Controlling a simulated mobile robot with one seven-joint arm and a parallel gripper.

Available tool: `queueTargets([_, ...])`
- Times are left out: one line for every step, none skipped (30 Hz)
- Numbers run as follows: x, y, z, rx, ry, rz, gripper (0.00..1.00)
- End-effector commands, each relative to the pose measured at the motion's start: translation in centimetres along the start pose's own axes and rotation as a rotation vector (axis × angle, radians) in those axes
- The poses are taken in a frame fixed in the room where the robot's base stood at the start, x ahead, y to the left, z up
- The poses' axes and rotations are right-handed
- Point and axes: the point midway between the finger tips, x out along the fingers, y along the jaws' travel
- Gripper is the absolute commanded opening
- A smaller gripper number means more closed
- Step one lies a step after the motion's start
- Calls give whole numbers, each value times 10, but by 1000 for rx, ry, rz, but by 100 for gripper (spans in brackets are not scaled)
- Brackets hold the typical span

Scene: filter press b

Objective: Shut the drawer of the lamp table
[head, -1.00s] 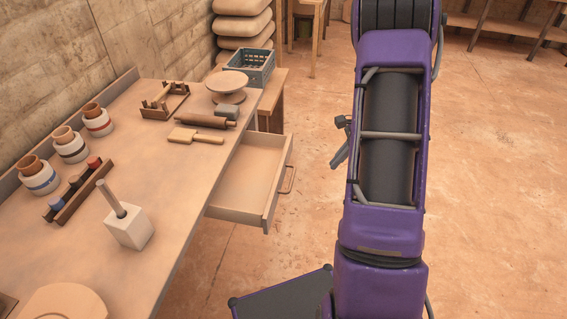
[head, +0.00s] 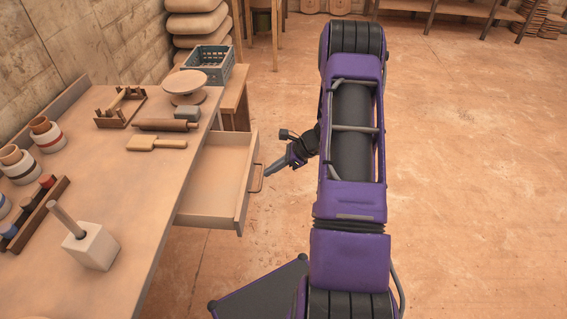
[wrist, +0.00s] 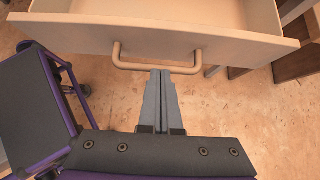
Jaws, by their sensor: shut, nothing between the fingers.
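The drawer (head: 222,170) is pulled out from under the table top, and its inside looks empty. Its front carries a bar handle (head: 257,178). In the wrist view the drawer front (wrist: 215,46) spans the top, with the handle (wrist: 156,66) below it. My gripper (head: 268,172) is shut and empty, with its fingertips (wrist: 161,74) at the middle of the handle. They touch it or are very close; I cannot tell which. My arm stands to the right of the drawer.
The table top (head: 130,215) holds a rolling pin (head: 165,125), a wooden paddle (head: 156,144), jars and a white block (head: 92,245) with a stick. A blue crate (head: 210,62) stands behind. The floor (head: 460,170) at right is clear.

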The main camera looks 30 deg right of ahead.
Motion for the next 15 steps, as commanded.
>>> queueTargets([6,0,9,-6,-1,1,0])
queueTargets([8,0,12,-6,0,0,0])
queueTargets([12,0,16,-5,1,0,0])
queueTargets([14,0,18,-5,1,-1,0])
queueTargets([16,-1,20,-5,1,-1,0])
queueTargets([19,-1,23,-4,0,-1,0])
queueTargets([20,-1,24,-4,0,-1,0])
queueTargets([21,-1,25,-3,0,-1,0])
queueTargets([22,-1,26,-3,0,-2,0])
queueTargets([23,-1,27,-3,0,-2,0])
queueTargets([23,-1,27,-3,0,-2,0])
queueTargets([23,-1,28,-3,0,-2,0])
queueTargets([23,-1,28,-3,0,-2,0])
queueTargets([23,-1,28,-3,0,-2,0])
queueTargets([23,-1,28,-3,0,-2,0])
